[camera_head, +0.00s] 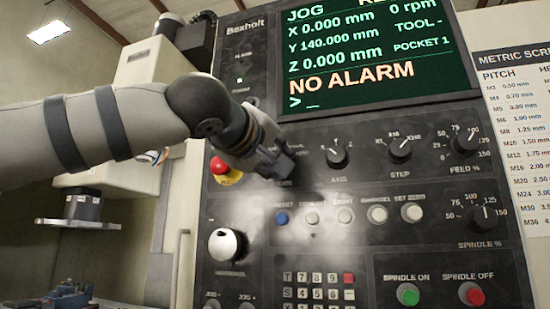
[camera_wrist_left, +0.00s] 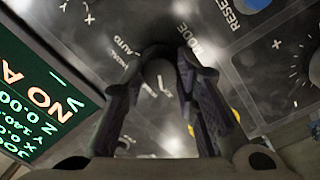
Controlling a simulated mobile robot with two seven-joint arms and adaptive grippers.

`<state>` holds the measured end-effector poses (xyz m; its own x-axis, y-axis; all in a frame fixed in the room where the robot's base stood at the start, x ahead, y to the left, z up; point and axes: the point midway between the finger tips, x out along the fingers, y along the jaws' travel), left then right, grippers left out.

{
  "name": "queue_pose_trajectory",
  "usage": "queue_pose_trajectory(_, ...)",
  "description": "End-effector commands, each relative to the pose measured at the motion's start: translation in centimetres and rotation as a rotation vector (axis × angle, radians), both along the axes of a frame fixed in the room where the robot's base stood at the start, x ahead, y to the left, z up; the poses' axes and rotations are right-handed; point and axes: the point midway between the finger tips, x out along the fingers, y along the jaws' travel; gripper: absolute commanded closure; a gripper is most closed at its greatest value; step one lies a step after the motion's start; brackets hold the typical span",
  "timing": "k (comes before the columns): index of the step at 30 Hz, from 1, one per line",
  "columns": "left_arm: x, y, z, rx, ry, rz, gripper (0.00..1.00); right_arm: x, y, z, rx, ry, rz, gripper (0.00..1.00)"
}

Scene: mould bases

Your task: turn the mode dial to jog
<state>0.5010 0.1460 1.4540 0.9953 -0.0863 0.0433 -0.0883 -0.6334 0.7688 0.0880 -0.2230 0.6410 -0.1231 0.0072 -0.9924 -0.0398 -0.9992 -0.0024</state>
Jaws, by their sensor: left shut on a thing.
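The mode dial (camera_wrist_left: 160,76) is a round knob on the dark control panel (camera_head: 375,190), seen between my left fingers in the left wrist view. My left gripper (camera_head: 286,163) is shut on it, with one finger on either side (camera_wrist_left: 160,68). In the head view my gripper hides the dial. The wrist view shows the words MODE and AUTO near the dial; other labels are partly covered, and the pointer direction is unclear. The screen (camera_head: 375,50) reads JOG on its top line and NO ALARM. My right gripper is not in view.
The axis dial (camera_head: 337,155), step dial (camera_head: 400,149) and feed dial (camera_head: 467,141) lie to the right. A red emergency stop (camera_head: 220,168) sits left of my gripper. Round buttons, including a blue one (camera_head: 281,218), run below; a shiny handwheel (camera_head: 225,245) is lower left.

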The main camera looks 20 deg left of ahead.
Motion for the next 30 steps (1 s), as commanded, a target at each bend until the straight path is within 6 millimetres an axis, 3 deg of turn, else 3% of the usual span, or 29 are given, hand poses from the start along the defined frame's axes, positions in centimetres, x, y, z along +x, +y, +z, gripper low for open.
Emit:
queue_pose_trajectory(14, 0.0, 0.0, 0.0, -0.011, 0.001, 0.001, 1.0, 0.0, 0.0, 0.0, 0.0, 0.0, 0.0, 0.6)
queue_pose_trajectory(15, 0.0, 0.0, 0.0, -0.011, 0.001, 0.001, 0.64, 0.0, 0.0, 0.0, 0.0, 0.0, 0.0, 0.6)
queue_pose_trajectory(17, 0.0, 0.0, 0.0, -0.011, 0.001, 0.001, 0.52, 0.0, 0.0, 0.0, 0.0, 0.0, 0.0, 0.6)
queue_pose_trajectory(26, -0.2, 0.0, 0.0, -0.01, 0.0, 0.0, 0.52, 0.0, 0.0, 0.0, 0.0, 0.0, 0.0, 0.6)
queue_pose_trajectory(30, -2.6, 0.2, 0.0, -0.009, -0.003, -0.001, 0.52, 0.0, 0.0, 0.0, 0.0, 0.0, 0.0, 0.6)
